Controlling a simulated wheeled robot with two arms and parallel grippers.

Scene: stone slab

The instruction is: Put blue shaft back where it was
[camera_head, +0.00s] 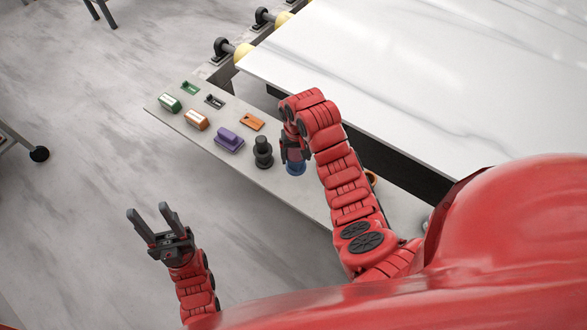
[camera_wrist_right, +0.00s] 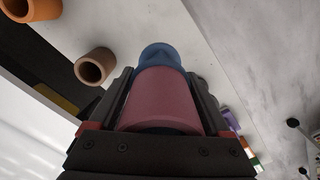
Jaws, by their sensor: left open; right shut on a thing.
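My right gripper (camera_head: 293,152) is shut on the blue shaft (camera_head: 296,168) over the narrow grey shelf (camera_head: 287,190). In the right wrist view the blue shaft (camera_wrist_right: 160,57) shows a rounded blue end beyond a dull pink-red cylindrical part (camera_wrist_right: 160,98) between the fingers. I cannot tell whether its lower end touches the shelf. A black stepped peg (camera_head: 262,152) stands just left of it. Two hollow brown-orange cylinders (camera_wrist_right: 95,66) show in the right wrist view. My left gripper (camera_head: 152,226) is open and empty, away from the shelf at the lower left.
Along the shelf lie a purple block (camera_head: 229,139), an orange-and-white block (camera_head: 196,120), a green-and-white block (camera_head: 170,103) and small slotted plates, one orange (camera_head: 252,122). A large white marble slab (camera_head: 430,80) lies beyond the shelf.

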